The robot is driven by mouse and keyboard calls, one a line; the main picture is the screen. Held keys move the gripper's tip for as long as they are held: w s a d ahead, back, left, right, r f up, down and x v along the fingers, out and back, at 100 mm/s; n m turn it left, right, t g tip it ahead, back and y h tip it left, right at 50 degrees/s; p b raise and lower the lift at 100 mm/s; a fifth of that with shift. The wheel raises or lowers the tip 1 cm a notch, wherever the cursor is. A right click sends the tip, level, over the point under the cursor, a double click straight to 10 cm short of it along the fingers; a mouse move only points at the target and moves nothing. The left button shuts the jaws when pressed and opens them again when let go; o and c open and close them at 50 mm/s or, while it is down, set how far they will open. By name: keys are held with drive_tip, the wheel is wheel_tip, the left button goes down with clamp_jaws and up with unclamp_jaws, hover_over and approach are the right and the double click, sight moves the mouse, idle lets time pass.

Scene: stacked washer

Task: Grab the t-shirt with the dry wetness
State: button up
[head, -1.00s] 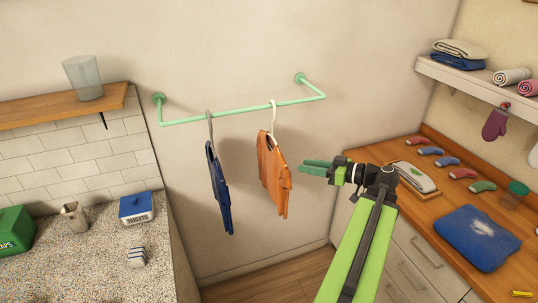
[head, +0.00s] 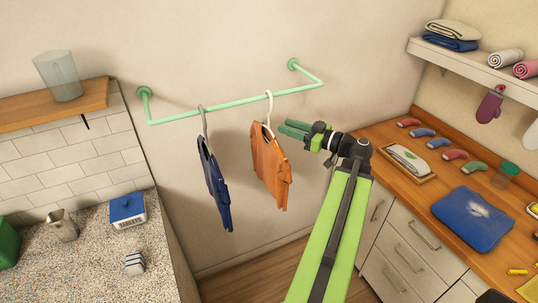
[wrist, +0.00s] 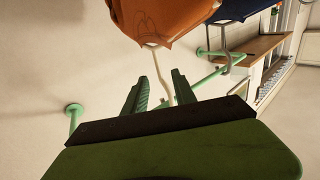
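An orange t-shirt (head: 270,168) hangs on a white hanger (head: 268,115) from the green wall rail (head: 240,103). A dark blue t-shirt (head: 213,185) hangs on a grey hanger to its left. Which shirt is dry does not show. My gripper (head: 287,127) is at the right of the orange shirt's hanger, near its shoulder. In the wrist view, which looks upside down, the gripper (wrist: 160,77) is open, its fingers apart. The orange shirt (wrist: 163,18) is just beyond the tips, and its hanger hook lies in line with the gap. Contact cannot be told.
A wooden counter (head: 395,185) at right holds several socks, a folded cloth on a tray and a blue folded cloth (head: 473,219). A shelf (head: 470,65) is above it. A speckled counter (head: 95,250) is at left. The floor below the shirts is clear.

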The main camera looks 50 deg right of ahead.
sight(269, 119)
drive_tip(key=x, duration=0.8)
drive_tip(key=shift+w+d, duration=0.15)
drive_tip(key=shift+w, duration=0.05)
clamp_jaws()
idle(1.2)
